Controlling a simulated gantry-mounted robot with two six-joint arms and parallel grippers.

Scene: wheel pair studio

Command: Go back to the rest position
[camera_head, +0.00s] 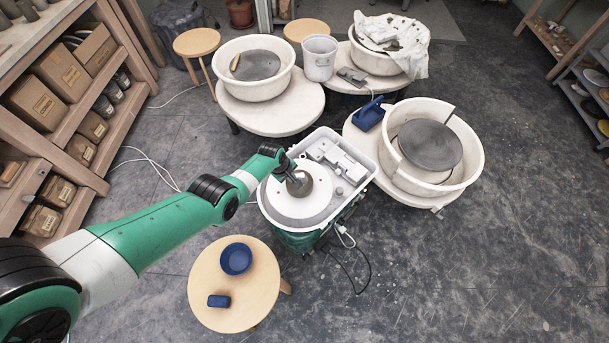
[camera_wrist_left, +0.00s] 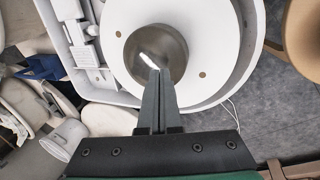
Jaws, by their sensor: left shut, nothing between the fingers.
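My left arm (camera_head: 190,212) reaches in from the left over a pottery wheel with a white round wheel head (camera_head: 285,208). My left gripper (camera_head: 292,178) is shut and empty, at a round grey-brown object (camera_head: 303,187) in the middle of the wheel head. In the left wrist view the two closed fingers (camera_wrist_left: 158,74) overlap the near edge of this shiny round object (camera_wrist_left: 153,45). I cannot tell whether they touch it. The white wheel head (camera_wrist_left: 205,50) surrounds it. My right gripper is in no view.
A wooden stool (camera_head: 260,287) with a blue bowl (camera_head: 236,258) and blue block (camera_head: 219,301) stands below the wheel. Other wheels (camera_head: 429,145) stand behind and right. Shelves (camera_head: 75,95) line the left. The floor at lower right is clear except for cables.

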